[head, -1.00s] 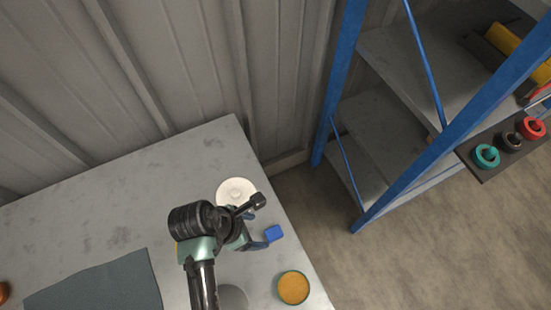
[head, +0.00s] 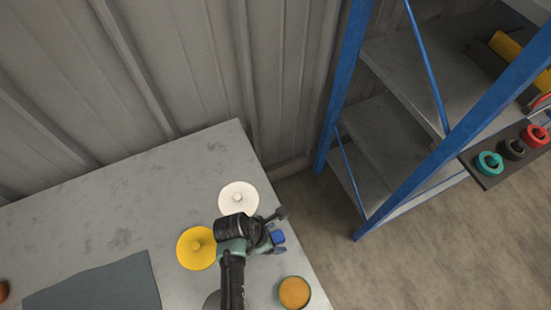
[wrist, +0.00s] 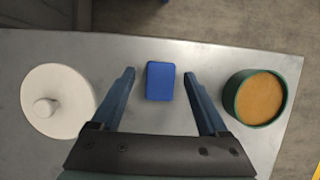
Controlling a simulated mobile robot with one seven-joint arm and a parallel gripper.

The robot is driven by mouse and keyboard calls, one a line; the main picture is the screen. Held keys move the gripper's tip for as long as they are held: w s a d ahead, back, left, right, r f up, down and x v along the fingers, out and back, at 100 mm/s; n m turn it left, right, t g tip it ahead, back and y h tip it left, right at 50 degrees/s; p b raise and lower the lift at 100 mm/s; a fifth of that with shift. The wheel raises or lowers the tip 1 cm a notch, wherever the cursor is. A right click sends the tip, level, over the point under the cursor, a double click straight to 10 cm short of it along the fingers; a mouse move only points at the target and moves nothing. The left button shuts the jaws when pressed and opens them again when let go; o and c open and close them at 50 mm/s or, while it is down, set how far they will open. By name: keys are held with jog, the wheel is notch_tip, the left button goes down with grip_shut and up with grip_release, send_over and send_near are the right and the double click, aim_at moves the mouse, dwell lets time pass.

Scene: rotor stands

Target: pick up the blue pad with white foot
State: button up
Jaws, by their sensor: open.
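The blue pad (wrist: 160,82) is a small rounded block on the grey table near its edge. It also shows in the head view (head: 279,237), partly covered by my gripper. Its white foot cannot be seen in either view. My gripper (wrist: 159,75) is open and empty. In the wrist view its two blue fingers are to the left and right of the pad, with a gap on each side. I cannot tell how high the fingertips are above the table.
A white round stand (head: 239,198) and a yellow one (head: 196,247) are on the grey table (head: 120,215). A green-rimmed orange cup (head: 293,292) stands near its right edge. A dark mat (head: 95,287) lies at left. A blue-framed shelf (head: 414,170) stands at right.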

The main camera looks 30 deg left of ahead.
aim_at(275, 237)
jog(key=shift+w+d+f, duration=0.1)
jog(key=shift+w+f, duration=0.05)
jog(key=shift+f, duration=0.25)
grip_shut()
notch_tip(275, 237, up, 10)
jog(key=shift+r+p, duration=0.1)
jog(key=shift+p, duration=0.4)
dwell(0.3)
